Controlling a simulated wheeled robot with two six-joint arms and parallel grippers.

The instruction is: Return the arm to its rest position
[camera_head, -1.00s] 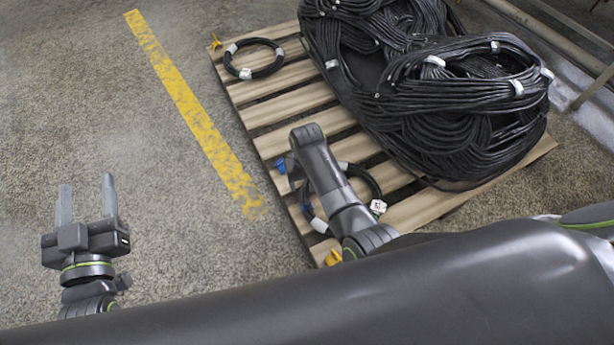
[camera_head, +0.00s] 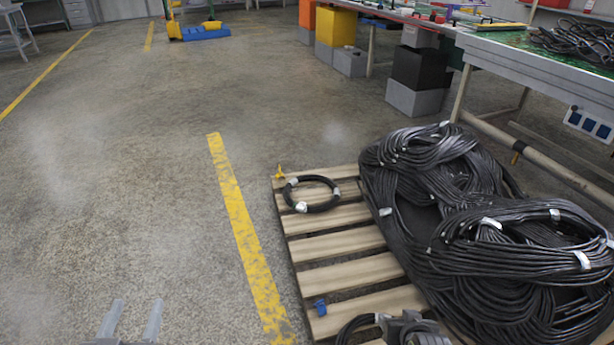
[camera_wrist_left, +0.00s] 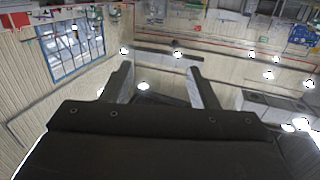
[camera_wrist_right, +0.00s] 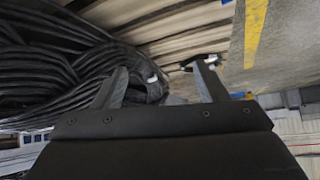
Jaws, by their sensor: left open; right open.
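My left gripper (camera_head: 131,322) shows at the bottom left of the head view, over bare floor. Its two fingers are apart with nothing between them. In the left wrist view my left gripper (camera_wrist_left: 158,82) is open and empty, with the room's walls and ceiling lights behind it. Part of my right arm shows at the bottom of the head view, over the pallet's near end. In the right wrist view my right gripper (camera_wrist_right: 165,80) is open, with fingers apart. Black hoses and pallet slats lie behind it, and I see nothing held.
A wooden pallet (camera_head: 330,245) carries a large heap of black hoses (camera_head: 470,235) and a small hose ring (camera_head: 312,193). A workbench (camera_head: 545,60) stands at the back right. A yellow floor line (camera_head: 240,230) runs left of the pallet. The floor at left is clear.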

